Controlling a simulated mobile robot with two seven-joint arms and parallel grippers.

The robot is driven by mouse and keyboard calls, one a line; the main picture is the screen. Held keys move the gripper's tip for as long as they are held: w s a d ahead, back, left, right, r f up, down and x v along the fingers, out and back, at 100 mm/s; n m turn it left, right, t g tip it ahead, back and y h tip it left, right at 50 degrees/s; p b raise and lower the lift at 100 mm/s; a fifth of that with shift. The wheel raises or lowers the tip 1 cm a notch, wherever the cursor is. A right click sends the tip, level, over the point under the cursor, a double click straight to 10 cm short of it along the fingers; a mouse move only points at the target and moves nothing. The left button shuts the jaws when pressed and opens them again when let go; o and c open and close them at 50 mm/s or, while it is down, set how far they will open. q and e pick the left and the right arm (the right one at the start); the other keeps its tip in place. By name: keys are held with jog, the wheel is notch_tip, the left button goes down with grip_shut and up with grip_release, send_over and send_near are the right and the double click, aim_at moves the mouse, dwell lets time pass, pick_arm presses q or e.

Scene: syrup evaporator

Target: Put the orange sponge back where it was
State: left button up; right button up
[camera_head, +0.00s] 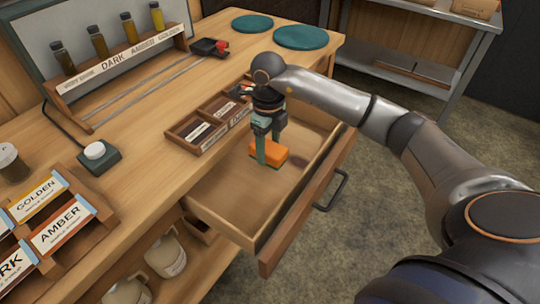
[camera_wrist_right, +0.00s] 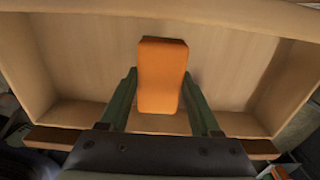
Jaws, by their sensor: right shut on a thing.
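The orange sponge (camera_head: 268,153) is between the green fingers of my right gripper (camera_head: 268,150), in the open drawer (camera_head: 222,196). In the right wrist view, the sponge (camera_wrist_right: 162,75) sits between the two fingers of my right gripper (camera_wrist_right: 160,92), with the drawer's pale floor (camera_wrist_right: 95,65) behind it. The gripper is shut on the sponge. I cannot tell whether the sponge touches the drawer floor. No other object shows inside the drawer. My left gripper is not in view.
A wooden divided tray (camera_head: 197,134) stands on the counter beside the drawer. A rack of syrup bottles (camera_head: 118,52), a black button box (camera_head: 98,158) and label cards (camera_head: 62,225) are at the left. Two teal discs (camera_head: 301,37) lie at the back. The drawer's front part is empty.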

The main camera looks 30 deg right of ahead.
aim_at(270, 156)
jog(key=shift+w+d+f, duration=0.1)
jog(key=shift+d+f, duration=0.1)
jog(key=shift+f, duration=0.85)
jog(key=shift+w+d+f, duration=0.1)
jog(key=shift+d+f, duration=0.05)
jog(key=shift+f, duration=0.85)
jog(key=o, duration=1.3)
jog(key=shift+f, duration=0.15)
notch_tip(270, 156, up, 12)
jog(key=shift+r, duration=0.2)
